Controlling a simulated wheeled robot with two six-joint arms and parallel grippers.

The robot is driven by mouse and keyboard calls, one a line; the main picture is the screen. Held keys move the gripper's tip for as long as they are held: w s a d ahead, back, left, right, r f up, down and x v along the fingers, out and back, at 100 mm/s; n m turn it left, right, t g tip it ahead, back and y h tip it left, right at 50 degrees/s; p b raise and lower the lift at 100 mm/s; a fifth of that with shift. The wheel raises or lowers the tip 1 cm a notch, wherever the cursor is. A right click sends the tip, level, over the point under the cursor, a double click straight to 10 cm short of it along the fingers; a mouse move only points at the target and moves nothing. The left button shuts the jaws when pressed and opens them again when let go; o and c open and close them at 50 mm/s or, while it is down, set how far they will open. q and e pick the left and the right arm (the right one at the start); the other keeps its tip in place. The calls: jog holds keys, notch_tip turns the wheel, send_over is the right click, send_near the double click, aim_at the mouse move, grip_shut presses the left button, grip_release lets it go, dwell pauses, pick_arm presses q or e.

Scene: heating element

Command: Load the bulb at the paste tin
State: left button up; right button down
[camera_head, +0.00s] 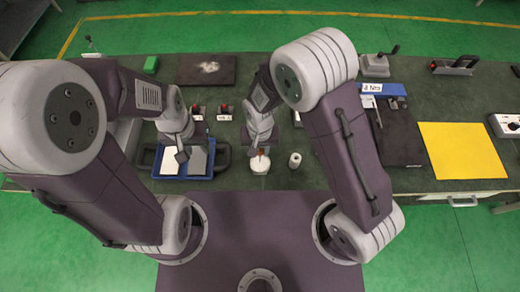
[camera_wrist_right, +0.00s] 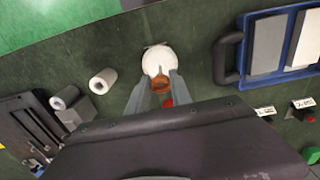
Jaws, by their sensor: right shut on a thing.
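The paste tin (camera_head: 260,167) is a round white thing near the front edge of the bench. It also shows in the right wrist view (camera_wrist_right: 157,55). My right gripper (camera_head: 260,149) is shut on a small reddish-brown bulb (camera_wrist_right: 161,84), which shows between its fingertips in the right wrist view. The bulb overlaps the near edge of the tin in that view; I cannot tell whether they touch. My left gripper (camera_head: 182,153) is over the blue tray (camera_head: 157,173) to the left; its jaw opening is too small to make out.
The blue tray with a dark handle holds a white and a grey panel. A yellow sheet (camera_head: 460,150) lies at the right, and a dark board (camera_head: 206,70) at the back left.

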jog(key=shift+s+r, duration=0.1)
jog(key=shift+f+b, duration=0.45)
jog(key=shift+f, duration=0.2)
dwell(0.8)
jog(key=shift+d, duration=0.1)
dwell(0.8)
notch_tip(320, 180, up, 7)
jog(key=p, duration=0.6)
jog(key=shift+r+p, duration=0.1)
jog(key=shift+p, duration=0.2)
dwell(0.3)
